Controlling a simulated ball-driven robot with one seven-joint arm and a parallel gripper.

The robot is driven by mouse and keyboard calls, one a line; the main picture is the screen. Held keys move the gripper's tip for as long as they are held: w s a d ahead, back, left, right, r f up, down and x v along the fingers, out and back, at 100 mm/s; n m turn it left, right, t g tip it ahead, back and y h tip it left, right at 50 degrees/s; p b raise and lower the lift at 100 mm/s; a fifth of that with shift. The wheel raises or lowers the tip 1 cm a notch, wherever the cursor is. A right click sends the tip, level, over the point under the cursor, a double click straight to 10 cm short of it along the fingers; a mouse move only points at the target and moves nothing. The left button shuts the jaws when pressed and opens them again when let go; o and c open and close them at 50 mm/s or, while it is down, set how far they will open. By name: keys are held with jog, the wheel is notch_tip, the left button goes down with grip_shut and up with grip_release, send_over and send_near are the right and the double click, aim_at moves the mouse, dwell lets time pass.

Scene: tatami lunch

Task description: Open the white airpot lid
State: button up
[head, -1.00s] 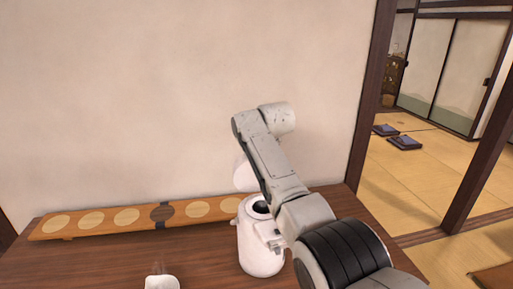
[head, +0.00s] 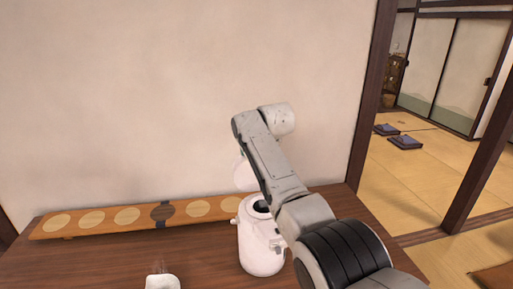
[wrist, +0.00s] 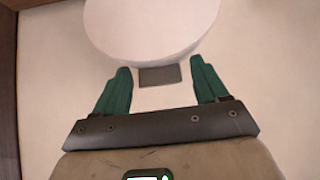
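The white airpot (head: 260,246) stands upright on the brown table in the head view, partly behind my arm. Its dark mouth shows at the top. Its white lid (head: 244,176) is raised above the body at the back. In the wrist view the lid (wrist: 150,25) fills the top, with a small grey tab at its lower edge. My gripper (wrist: 161,80) has its two green fingers apart, one on each side of the grey tab, with a gap on both sides. In the head view my arm hides most of the gripper.
A long wooden board (head: 92,222) with pale round spots lies along the back of the table (head: 80,265) by the wall. A small white cup (head: 162,283) stands at the front edge of the picture. A wooden post (head: 372,100) rises right of the table.

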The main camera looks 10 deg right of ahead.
jog(key=shift+o, duration=0.4)
notch_tip(320, 180, up, 13)
jog(key=p, duration=0.5)
jog(key=shift+f, duration=0.2)
dwell(0.7)
jog(key=shift+r, duration=0.1)
dwell(0.4)
jog(key=b+v, duration=0.3)
jog(key=v, duration=0.7)
jog(key=shift+s+r, duration=0.2)
jog(key=shift+d, duration=0.1)
